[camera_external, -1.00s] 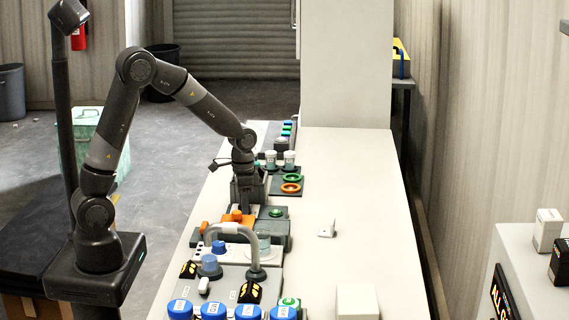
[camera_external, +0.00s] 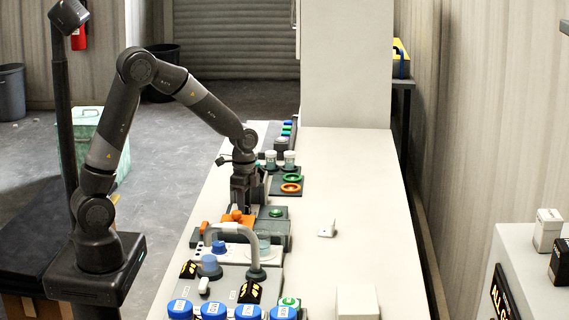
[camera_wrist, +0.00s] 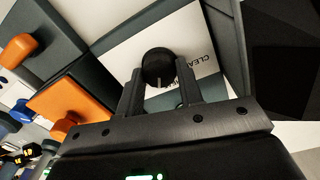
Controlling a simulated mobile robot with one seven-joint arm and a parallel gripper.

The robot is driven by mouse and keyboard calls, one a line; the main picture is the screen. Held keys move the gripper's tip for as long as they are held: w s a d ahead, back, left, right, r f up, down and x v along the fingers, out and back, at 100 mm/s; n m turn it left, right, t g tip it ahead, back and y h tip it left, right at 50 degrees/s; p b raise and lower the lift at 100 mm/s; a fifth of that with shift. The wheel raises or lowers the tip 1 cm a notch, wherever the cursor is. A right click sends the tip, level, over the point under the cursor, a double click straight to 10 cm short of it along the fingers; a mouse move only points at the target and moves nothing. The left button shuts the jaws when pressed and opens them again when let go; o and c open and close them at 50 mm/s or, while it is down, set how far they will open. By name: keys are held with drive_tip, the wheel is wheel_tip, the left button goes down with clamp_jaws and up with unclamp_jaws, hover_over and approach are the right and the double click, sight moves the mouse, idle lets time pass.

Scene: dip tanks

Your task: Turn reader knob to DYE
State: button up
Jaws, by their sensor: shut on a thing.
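The reader knob (camera_wrist: 158,66) is a round black knob with a light pointer line, on a white panel (camera_wrist: 130,48) in the wrist view. Part of the lettering shows beside it and reads "CLEA"; the rest is hidden by a finger. My gripper (camera_wrist: 160,80) has its two fingers on either side of the knob and is shut on it. In the external view my gripper (camera_external: 243,205) points down at the reader beside the orange block (camera_external: 237,217). The knob itself is hidden there by my gripper.
An orange lever (camera_wrist: 20,50) stands near my gripper. A grey arched handle (camera_external: 235,230) and a blue knob (camera_external: 209,263) are in front. Blue-capped jars (camera_external: 213,309) line the near edge. The bench's right side is mostly clear.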

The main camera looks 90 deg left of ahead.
drive_tip(key=m, duration=0.5)
drive_tip(key=shift+m, duration=0.3)
idle(0.4)
drive_tip(key=o, duration=1)
wheel_tip(320, 180, up, 11)
drive_tip(key=shift+w, duration=0.15)
drive_tip(key=shift+f, duration=0.1)
